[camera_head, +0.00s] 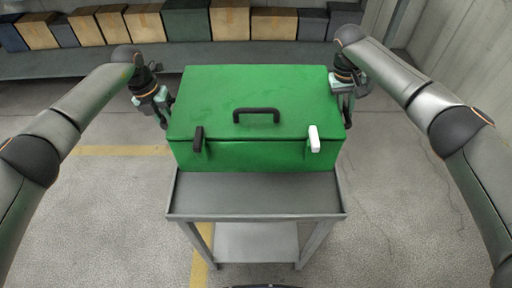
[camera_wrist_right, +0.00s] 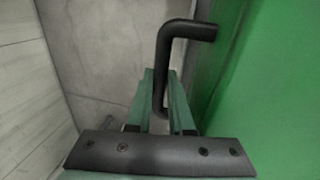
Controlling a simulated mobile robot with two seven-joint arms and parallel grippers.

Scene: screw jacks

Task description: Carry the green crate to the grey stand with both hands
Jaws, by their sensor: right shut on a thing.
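The green crate (camera_head: 255,105) is a closed box with a black top handle, one black latch and one white latch. It is over the back part of the grey stand (camera_head: 256,204); I cannot tell whether it rests on it or hangs just above. My right gripper (camera_head: 346,114) is at the crate's right side. In the right wrist view its fingers (camera_wrist_right: 163,98) are closed around a black side handle (camera_wrist_right: 163,62), next to the green wall. My left gripper (camera_head: 164,112) is at the crate's left side, fingers pointing down. Its grip and any left handle are hidden.
A long grey shelf (camera_head: 190,61) at the back carries several boxes in brown, dark grey and green. The stand has a lower shelf (camera_head: 255,242) and a bare front strip on top.

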